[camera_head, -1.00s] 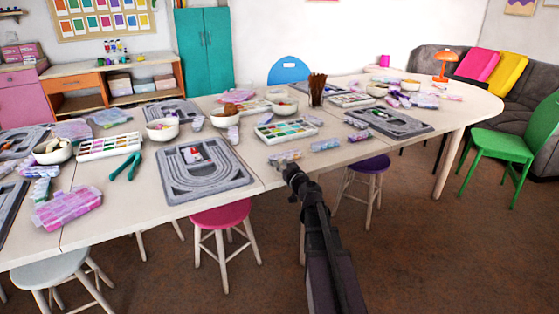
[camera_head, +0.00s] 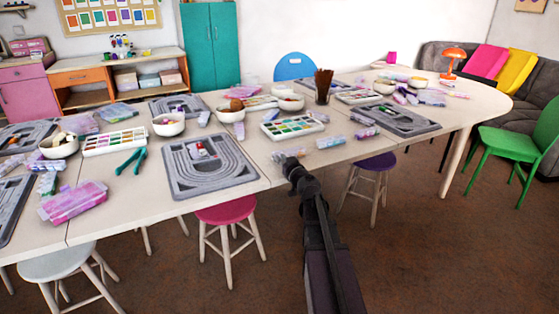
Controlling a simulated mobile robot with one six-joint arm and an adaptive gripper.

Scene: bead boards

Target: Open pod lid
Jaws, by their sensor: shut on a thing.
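A small pale lavender pod (camera_head: 285,155) lies at the near edge of the long table, just beyond my gripper. My gripper (camera_head: 289,164) is at the table's edge, its dark jaws shut on the near side of this pod. The jaws and wrist hide part of the pod. At this size I cannot tell whether its lid is up or down. Similar pods lie to its right, a pale blue one (camera_head: 330,142) and a purple one (camera_head: 367,132).
A grey bead board (camera_head: 238,181) lies left of my gripper, with a paint tray (camera_head: 270,129) behind the pod. A pink stool (camera_head: 226,211) and a purple stool (camera_head: 378,162) stand by the table. Floor to the right is open.

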